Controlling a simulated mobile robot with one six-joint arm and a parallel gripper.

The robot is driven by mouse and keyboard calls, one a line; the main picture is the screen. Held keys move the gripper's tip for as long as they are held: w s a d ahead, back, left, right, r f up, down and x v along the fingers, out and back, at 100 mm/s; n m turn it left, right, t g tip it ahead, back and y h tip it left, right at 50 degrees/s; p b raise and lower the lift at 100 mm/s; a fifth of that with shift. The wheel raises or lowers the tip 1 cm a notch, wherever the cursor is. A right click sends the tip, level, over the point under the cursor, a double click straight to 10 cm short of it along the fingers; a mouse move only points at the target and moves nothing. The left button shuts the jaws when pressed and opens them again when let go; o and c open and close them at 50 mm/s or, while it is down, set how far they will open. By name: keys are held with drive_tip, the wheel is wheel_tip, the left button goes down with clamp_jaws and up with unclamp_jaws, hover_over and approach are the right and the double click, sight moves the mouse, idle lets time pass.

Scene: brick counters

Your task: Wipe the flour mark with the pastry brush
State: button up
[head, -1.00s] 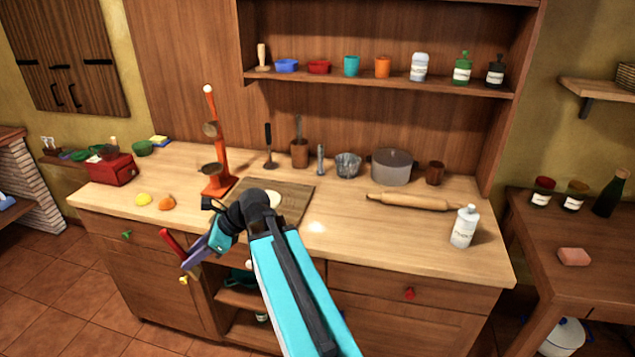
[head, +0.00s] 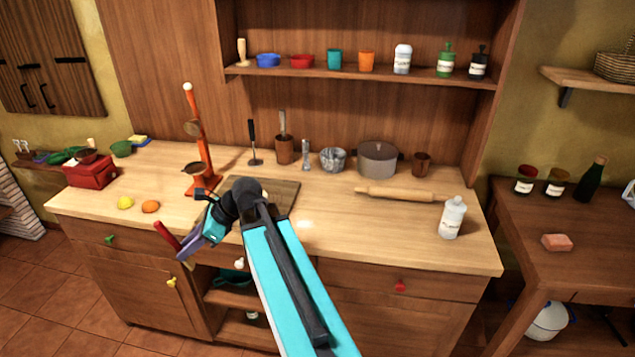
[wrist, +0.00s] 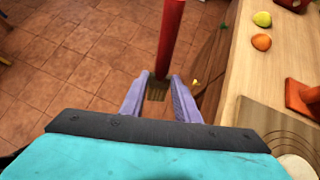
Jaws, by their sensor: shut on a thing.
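My gripper (head: 198,247) is at the left of the arm, in front of the counter's front edge. Its purple fingers are shut on the pastry brush (head: 166,235), which has a red handle. In the wrist view the brush (wrist: 170,45) stands between the fingers (wrist: 158,100), with its handle pointing away and a brown end near the fingertips. The flour mark (head: 305,224) is a small pale patch on the wooden counter (head: 335,235), right of the cutting board. The brush is well left of the mark and apart from it.
The cutting board (head: 283,196) lies partly behind my arm. An orange stand (head: 203,184), a lemon (head: 125,203) and an orange fruit (head: 150,207) are to the left. A rolling pin (head: 395,193) and a white bottle (head: 452,217) are to the right. Counter around the mark is clear.

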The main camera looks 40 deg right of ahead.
drive_tip(key=s+d+r+m+p, duration=0.1)
drive_tip(key=s+d+r+p, duration=0.1)
drive_tip(key=d, duration=1.1)
drive_tip(key=s+d+r+m+t+h+p, duration=0.1)
drive_tip(key=s+d+p, duration=0.3)
drive_tip(key=d, duration=0.9)
drive_tip(key=s+d+r+m+t+h+p, duration=0.1)
drive_tip(key=s+d+r+p, duration=0.2)
drive_tip(key=d, duration=1)
drive_tip(key=p, duration=0.3)
drive_tip(key=shift+s+d+r, duration=0.25)
drive_tip(key=shift+s+d, duration=0.05)
drive_tip(key=shift+s, duration=0.1)
drive_tip(key=shift+f, duration=0.15)
